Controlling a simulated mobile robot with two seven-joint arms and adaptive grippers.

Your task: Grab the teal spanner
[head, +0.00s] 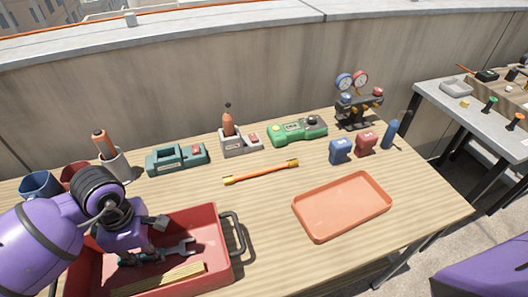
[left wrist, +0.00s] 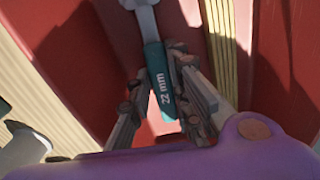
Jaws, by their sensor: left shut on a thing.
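The teal spanner (left wrist: 156,66) has a grey metal end and "22 mm" printed on its handle. In the head view its grey open end (head: 184,248) shows inside the red toolbox (head: 226,262), while my gripper and arm hide much of the handle. My left gripper (head: 146,243) reaches down into the toolbox. In the left wrist view, the fingers of my left gripper (left wrist: 160,84) are shut on the teal handle, one on each side. My right gripper is out of view.
A yellow strip bundle (head: 170,280) lies in the toolbox, beside the spanner. The toolbox's dark handle (head: 236,238) stands at its right. An orange-yellow tool (head: 261,172) and an empty orange tray (head: 342,206) lie on the wooden table. Meters and gauges line the back.

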